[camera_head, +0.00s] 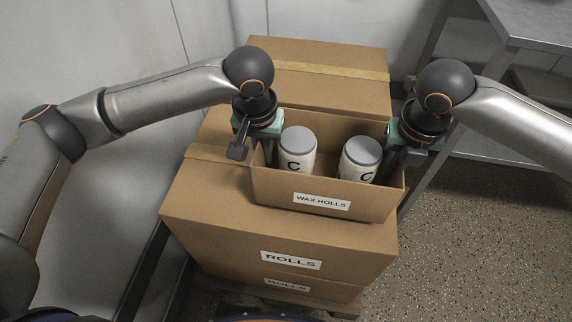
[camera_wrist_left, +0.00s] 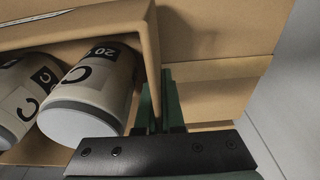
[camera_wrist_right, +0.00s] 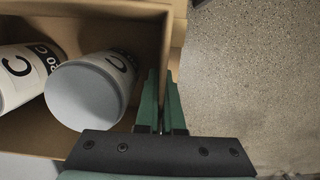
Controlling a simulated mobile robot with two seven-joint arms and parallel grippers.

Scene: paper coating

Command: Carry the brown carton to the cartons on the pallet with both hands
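The brown carton (camera_head: 275,188) is open-topped, labelled WAX ROLLS, and holds two white rolls with grey ends (camera_head: 298,142) (camera_head: 361,155). It is over the large ROLLS carton (camera_head: 215,222) on the pallet (camera_head: 342,309); I cannot tell whether it touches it. My left gripper (camera_head: 265,150) is shut on its left side wall, which also shows in the left wrist view (camera_wrist_left: 150,45). My right gripper (camera_head: 393,155) is shut on its right side wall, seen in the right wrist view (camera_wrist_right: 163,50). The fingertips are partly hidden.
Another taped carton (camera_head: 325,60) stands behind the open carton. A second ROLLS carton (camera_head: 285,285) is under the front one. A metal table (camera_head: 535,28) with a lower shelf stands at the right. Speckled floor (camera_head: 480,240) is clear at the lower right. A pale wall is at the left.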

